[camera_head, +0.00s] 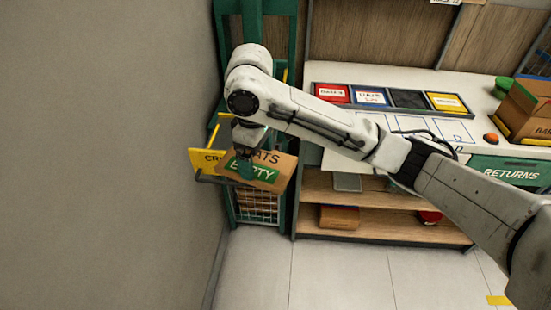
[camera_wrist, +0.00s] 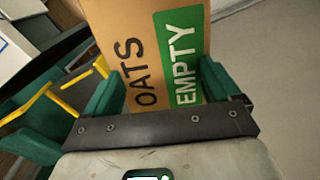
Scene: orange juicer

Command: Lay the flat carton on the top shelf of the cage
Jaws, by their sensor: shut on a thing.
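A flat brown carton (camera_head: 276,172) marked "OATS" with a green "EMPTY" label is held in my gripper (camera_head: 245,165), at the front of the cage. In the wrist view the carton (camera_wrist: 140,45) sits between the green fingers of my gripper (camera_wrist: 160,90), which is shut on it. The cage (camera_head: 258,208) is a green-framed unit with wire mesh sides and a yellow sign at its upper left. The carton and my gripper hide much of the cage's top shelf. I cannot tell whether the carton touches the shelf.
A counter (camera_head: 465,130) with several coloured trays stands right of the cage, with wooden shelves (camera_head: 390,222) below. A brown box (camera_head: 340,217) lies on the lower shelf. A grey wall (camera_head: 120,150) is close on the left. The floor (camera_head: 330,270) in front is clear.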

